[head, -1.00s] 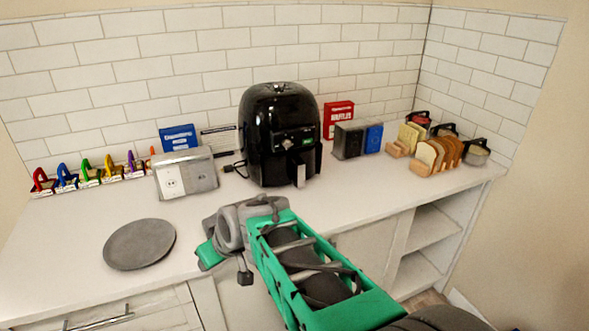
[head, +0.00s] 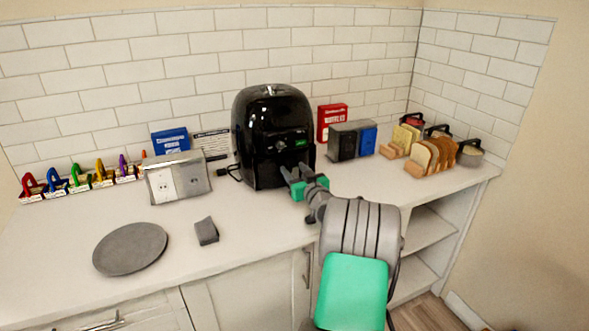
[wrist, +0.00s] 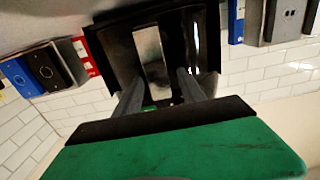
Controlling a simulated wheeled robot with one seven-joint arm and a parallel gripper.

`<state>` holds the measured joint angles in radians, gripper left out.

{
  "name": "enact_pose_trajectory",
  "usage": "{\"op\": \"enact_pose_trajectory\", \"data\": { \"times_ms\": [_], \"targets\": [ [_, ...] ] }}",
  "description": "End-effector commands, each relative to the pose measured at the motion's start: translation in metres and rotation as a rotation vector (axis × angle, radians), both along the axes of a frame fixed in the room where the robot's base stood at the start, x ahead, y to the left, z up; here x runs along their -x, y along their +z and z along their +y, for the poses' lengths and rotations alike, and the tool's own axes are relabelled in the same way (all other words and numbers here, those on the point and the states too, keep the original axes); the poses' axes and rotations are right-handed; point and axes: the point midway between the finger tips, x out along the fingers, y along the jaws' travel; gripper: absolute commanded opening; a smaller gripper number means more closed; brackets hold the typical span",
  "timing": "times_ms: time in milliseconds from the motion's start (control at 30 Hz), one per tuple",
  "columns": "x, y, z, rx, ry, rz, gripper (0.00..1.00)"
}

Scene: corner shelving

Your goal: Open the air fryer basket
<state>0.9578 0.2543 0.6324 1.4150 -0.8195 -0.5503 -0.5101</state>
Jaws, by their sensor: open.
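The black air fryer (head: 270,120) stands upright on the counter against the tiled wall. In the head view my gripper (head: 295,173) is at its lower front, and the arm hides part of the basket front. In the wrist view, which looks upside down, the silver handle (wrist: 152,50) on the dark basket front shows between the two grey fingers of my gripper (wrist: 160,88). The fingers are apart, one on each side of the handle, with gaps beside it. I cannot tell how far the fingertips reach past it. The basket appears closed.
A grey plate (head: 131,248) and a small dark grey block (head: 206,231) lie on the front left counter. A silver outlet box (head: 178,178) stands left of the fryer. A toaster-like box (head: 345,141) and bread racks (head: 428,158) are to the right.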

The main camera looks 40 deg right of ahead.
Motion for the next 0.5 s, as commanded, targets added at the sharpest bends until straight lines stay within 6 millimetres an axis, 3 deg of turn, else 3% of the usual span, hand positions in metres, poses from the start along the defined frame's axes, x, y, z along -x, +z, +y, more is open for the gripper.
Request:
{"op": "enact_pose_trajectory", "data": {
  "times_ms": [233,500],
  "targets": [
    [-0.0016,-0.0005,-0.0006,-0.001,-0.001,0.001,0.47],
    [-0.0014,-0.0004,-0.0005,-0.001,-0.001,0.001,0.25]
  ]
}}
